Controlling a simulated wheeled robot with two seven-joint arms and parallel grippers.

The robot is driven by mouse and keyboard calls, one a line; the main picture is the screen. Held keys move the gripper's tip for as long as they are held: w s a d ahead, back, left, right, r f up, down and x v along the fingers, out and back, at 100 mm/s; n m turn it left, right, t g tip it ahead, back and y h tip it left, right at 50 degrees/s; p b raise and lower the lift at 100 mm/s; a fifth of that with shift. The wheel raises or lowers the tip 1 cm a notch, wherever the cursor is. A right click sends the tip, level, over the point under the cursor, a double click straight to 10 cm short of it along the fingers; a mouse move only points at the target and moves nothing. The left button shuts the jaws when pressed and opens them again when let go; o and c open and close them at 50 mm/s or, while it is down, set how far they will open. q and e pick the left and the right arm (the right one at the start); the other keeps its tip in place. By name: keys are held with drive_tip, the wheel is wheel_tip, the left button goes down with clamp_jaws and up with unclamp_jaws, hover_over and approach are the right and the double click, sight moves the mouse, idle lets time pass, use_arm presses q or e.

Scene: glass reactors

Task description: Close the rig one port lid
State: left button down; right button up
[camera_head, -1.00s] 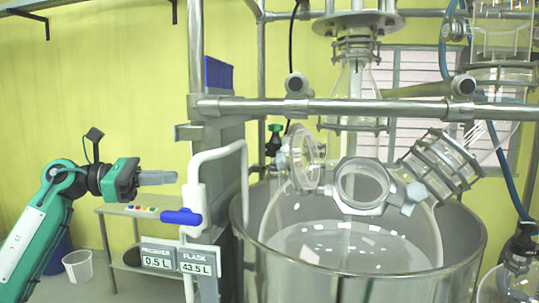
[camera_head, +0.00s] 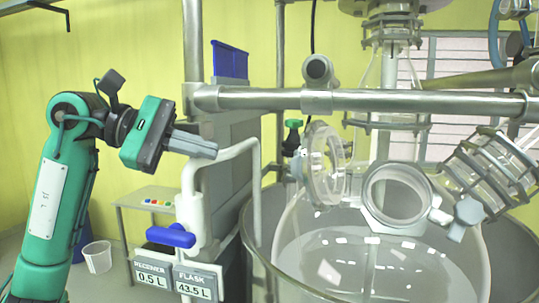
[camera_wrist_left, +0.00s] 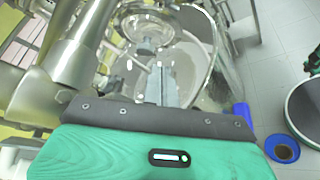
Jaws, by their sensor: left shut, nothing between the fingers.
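The glass flask (camera_head: 380,262) sits inside the metal vessel (camera_head: 258,225) and carries a round port (camera_head: 397,195) with an open mouth. The clear port lid (camera_head: 326,163) is swung open and stands upright at the port's left. My left gripper (camera_head: 213,149) is shut and empty. It is left of the lid and apart from it in the head view, with its fingers pointing right and slightly down. Its fingers (camera_wrist_left: 168,95) show in the left wrist view, with glassware beyond them. My right gripper is in neither current view.
A metal bar (camera_head: 420,102) crosses above the flask. A white bent pipe (camera_head: 228,158) with a blue handle (camera_head: 171,236) stands near my left fingers. A clamped glass neck (camera_head: 487,175) leans out at the right. A small table (camera_head: 150,196) and white bucket (camera_head: 97,257) are behind.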

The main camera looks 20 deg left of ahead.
use_arm(q)
drive_tip(key=w+d+f+p, duration=0.1)
drive_tip(key=d+p, duration=0.6)
drive_tip(key=d, duration=0.5)
drive_tip(key=shift+w+d+f, duration=0.25)
drive_tip(key=shift+w+f, duration=0.1)
drive_tip(key=shift+f, duration=0.05)
drive_tip(key=shift+s, duration=0.1)
